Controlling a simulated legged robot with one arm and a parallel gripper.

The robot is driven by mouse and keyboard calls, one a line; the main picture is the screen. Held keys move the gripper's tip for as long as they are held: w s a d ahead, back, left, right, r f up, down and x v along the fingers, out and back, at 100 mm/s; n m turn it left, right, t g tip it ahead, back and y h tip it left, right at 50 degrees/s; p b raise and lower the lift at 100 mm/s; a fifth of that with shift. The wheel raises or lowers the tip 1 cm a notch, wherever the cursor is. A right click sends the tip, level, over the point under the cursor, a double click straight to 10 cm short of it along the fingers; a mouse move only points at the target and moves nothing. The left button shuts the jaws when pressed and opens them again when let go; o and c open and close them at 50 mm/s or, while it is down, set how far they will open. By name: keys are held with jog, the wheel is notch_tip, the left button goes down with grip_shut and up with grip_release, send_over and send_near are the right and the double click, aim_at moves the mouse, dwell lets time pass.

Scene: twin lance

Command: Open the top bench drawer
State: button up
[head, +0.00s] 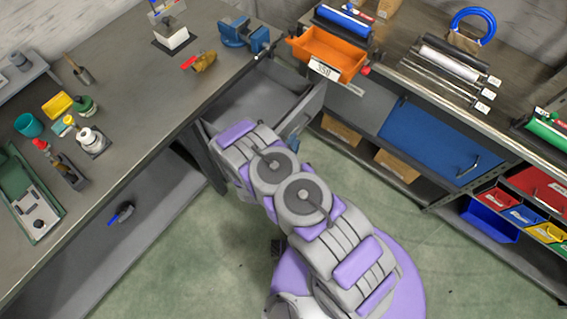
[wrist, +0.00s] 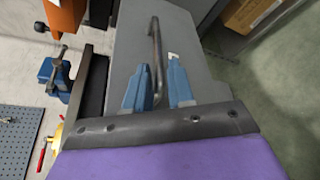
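The top bench drawer (head: 258,98) stands pulled out from the bench, and its empty-looking grey inside shows in the head view. Its grey front (wrist: 195,45) fills the middle of the wrist view. The dark bar handle (wrist: 156,50) stands out from that front. My gripper (wrist: 158,82) has its two blue fingers on either side of the handle's lower part, with a visible gap on the right side; I cannot tell whether the left finger touches it. In the head view my arm hides most of the gripper; only a bit of blue shows.
The bench top (head: 150,80) carries a blue vise (head: 243,35) and several tools. An orange bin (head: 330,52) stands on the right-hand bench above the drawer's right end. A blue cabinet door (head: 428,138) is further right. The green floor around my base is clear.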

jog(key=p+v, duration=0.1)
jog(key=v, duration=1.2)
jog(key=shift+p, duration=0.35)
jog(key=shift+w+a, duration=0.1)
